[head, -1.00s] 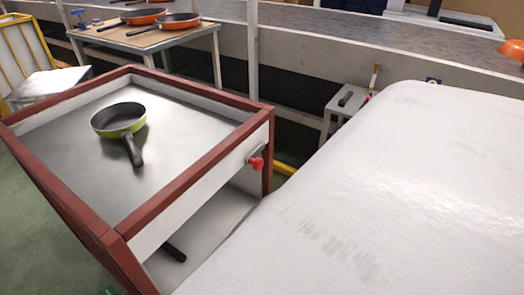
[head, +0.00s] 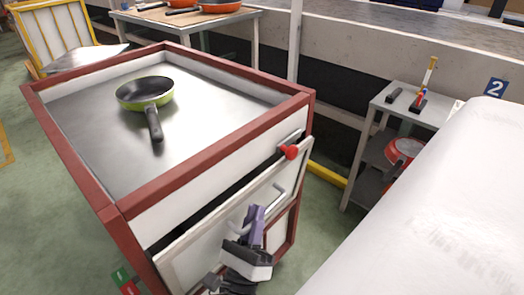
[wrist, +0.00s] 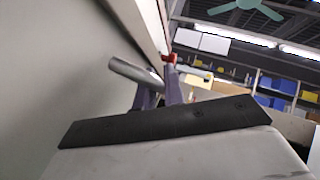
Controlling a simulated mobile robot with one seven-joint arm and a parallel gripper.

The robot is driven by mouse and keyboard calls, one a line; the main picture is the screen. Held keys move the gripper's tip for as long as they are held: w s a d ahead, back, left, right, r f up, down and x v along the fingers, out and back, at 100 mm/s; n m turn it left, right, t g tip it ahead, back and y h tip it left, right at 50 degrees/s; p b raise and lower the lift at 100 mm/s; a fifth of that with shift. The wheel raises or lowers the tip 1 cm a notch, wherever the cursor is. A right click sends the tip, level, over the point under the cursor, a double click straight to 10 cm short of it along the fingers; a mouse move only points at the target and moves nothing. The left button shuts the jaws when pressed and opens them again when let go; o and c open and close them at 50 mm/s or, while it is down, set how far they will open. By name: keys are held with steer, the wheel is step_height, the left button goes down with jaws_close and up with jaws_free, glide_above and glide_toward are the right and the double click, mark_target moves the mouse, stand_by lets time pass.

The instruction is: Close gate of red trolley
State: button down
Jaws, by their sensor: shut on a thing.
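The red trolley (head: 128,205) has a red frame, a metal top tray and white side panels. Its white gate (head: 200,253) is tilted, its upper edge standing a little out from the frame with a dark gap behind. A red knob latch (head: 289,152) sits at the right, above the gate's upper corner. My gripper (head: 254,213), with purple fingers, is shut on the gate's grey bar handle (head: 277,196). In the wrist view the handle (wrist: 135,72) runs in between the fingers (wrist: 160,92), whose tips are partly hidden. The red latch (wrist: 169,58) shows beyond.
A green frying pan (head: 146,92) lies on the trolley's top. A grey side table (head: 398,100) with small tools stands to the right. A yellow floor bar (head: 327,175) lies between them. A wooden table (head: 185,17) with orange pans stands behind.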

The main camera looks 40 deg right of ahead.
steer(key=shift+w+f, duration=0.15)
steer(key=shift+f, duration=0.15)
steer(key=c, duration=1.5)
jaws_free()
steer(key=shift+r, duration=0.1)
